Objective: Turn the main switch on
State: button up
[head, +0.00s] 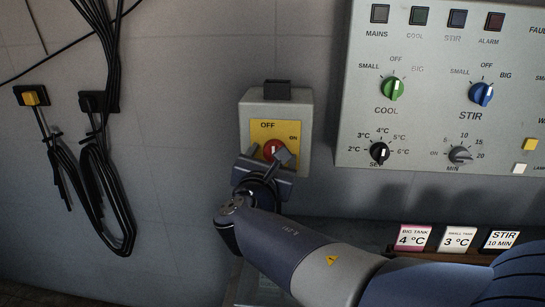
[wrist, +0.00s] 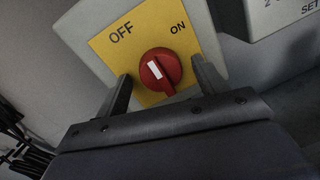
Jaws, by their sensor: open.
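The main switch is a grey box (head: 300,112) on the wall with a yellow plate (head: 285,128) marked OFF and ON. Its red knob (head: 272,149) is partly covered by my gripper in the head view. In the wrist view the red knob (wrist: 164,75) shows whole, and its white mark points up and left, toward OFF. My gripper (wrist: 163,85) is open, with one finger on each side of the knob. I cannot tell whether the fingers touch it.
A control panel (head: 440,130) with COOL and STIR knobs is on the wall to the right. Small label cards (head: 414,238) stand on a ledge below it. Black cables (head: 98,170) hang from wall sockets at the left. The wall between cables and switch is clear.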

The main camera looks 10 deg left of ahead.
jog(key=shift+w, duration=0.2)
jog(key=shift+c, duration=0.6)
jog(key=c, duration=0.9)
jog(key=shift+o, duration=0.2)
jog(key=shift+f+m+b, duration=0.1)
jog(key=shift+m+b, duration=0.2)
jog(key=shift+b, duration=0.15)
jog(key=shift+d+m+g+y+b, duration=0.15)
jog(key=shift+m+g+y+b, duration=0.15)
jog(key=shift+m+b, duration=3.6)
jog(key=shift+d+m+g+y+b, duration=0.15)
jog(key=shift+m+y+b, duration=0.25)
jog(key=shift+m+b, duration=3.5)
jog(key=shift+m, duration=0.4)
